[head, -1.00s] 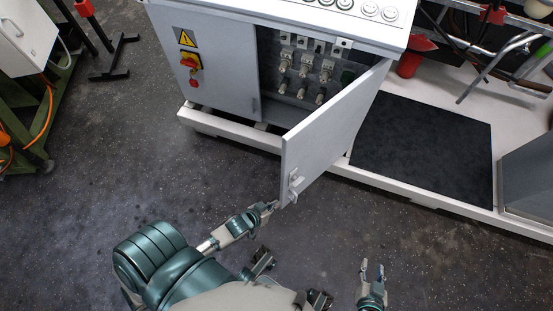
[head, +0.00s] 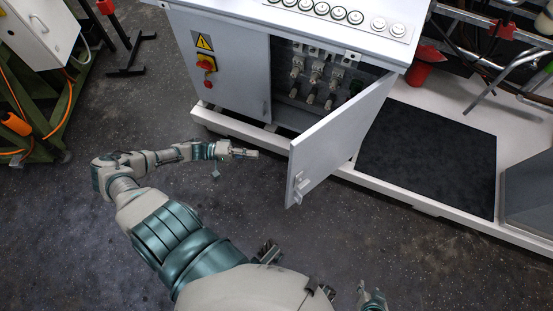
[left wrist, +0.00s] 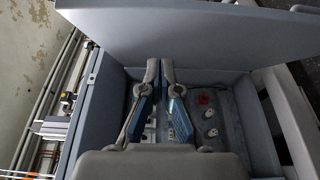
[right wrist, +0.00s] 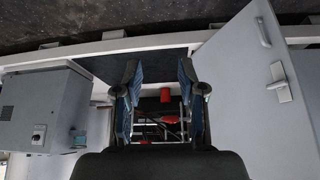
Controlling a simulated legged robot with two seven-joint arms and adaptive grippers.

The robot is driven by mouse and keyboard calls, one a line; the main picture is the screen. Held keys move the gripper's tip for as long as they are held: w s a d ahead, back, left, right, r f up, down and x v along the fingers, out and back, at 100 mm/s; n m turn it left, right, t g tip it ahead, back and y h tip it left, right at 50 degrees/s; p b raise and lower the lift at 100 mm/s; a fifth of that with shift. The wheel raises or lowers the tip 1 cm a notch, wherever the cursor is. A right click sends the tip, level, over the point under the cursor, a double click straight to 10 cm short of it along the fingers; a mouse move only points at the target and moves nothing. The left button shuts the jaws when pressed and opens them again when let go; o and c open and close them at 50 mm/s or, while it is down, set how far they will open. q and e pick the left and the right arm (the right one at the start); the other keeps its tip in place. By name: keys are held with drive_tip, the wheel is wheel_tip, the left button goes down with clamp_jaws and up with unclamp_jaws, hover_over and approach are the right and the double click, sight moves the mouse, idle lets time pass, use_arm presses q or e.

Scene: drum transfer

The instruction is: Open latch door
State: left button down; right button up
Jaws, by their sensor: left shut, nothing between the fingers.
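The grey cabinet door (head: 335,135) stands swung open, with its latch (head: 299,188) near the free lower corner. It also shows in the right wrist view (right wrist: 245,75), with the latch (right wrist: 279,82) at right. My left gripper (head: 254,153) is shut and empty, left of the door's free edge and in front of the cabinet, apart from the door. In the left wrist view its fingers (left wrist: 160,66) are close together before the cabinet interior (left wrist: 195,115). My right gripper (head: 373,292) is low, at the bottom edge; its fingers (right wrist: 158,70) are apart and empty.
The cabinet (head: 228,65) has a red switch, a warning sign and several top buttons. A black mat (head: 430,155) lies on the white base right of the door. Another grey box (head: 530,190) stands further right. The floor (head: 420,250) before the door is clear.

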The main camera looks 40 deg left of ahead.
use_arm(q)
drive_tip(key=s+d+b+x, duration=0.1)
drive_tip(key=s+x, duration=0.1)
drive_tip(key=x, duration=1)
drive_tip(key=shift+d+f, duration=0.15)
drive_tip(key=shift+d, duration=0.15)
use_arm(e)
drive_tip(key=w, duration=0.1)
drive_tip(key=w+a+t, duration=0.1)
drive_tip(key=w+r+t, duration=0.1)
drive_tip(key=shift+w+a+y, duration=0.25)
drive_tip(key=shift+a+y, duration=0.05)
use_arm(q)
drive_tip(key=shift+a, duration=0.2)
use_arm(e)
drive_tip(key=shift+a+r, duration=0.1)
drive_tip(key=shift+a, duration=0.1)
use_arm(q)
drive_tip(key=shift+d, duration=0.1)
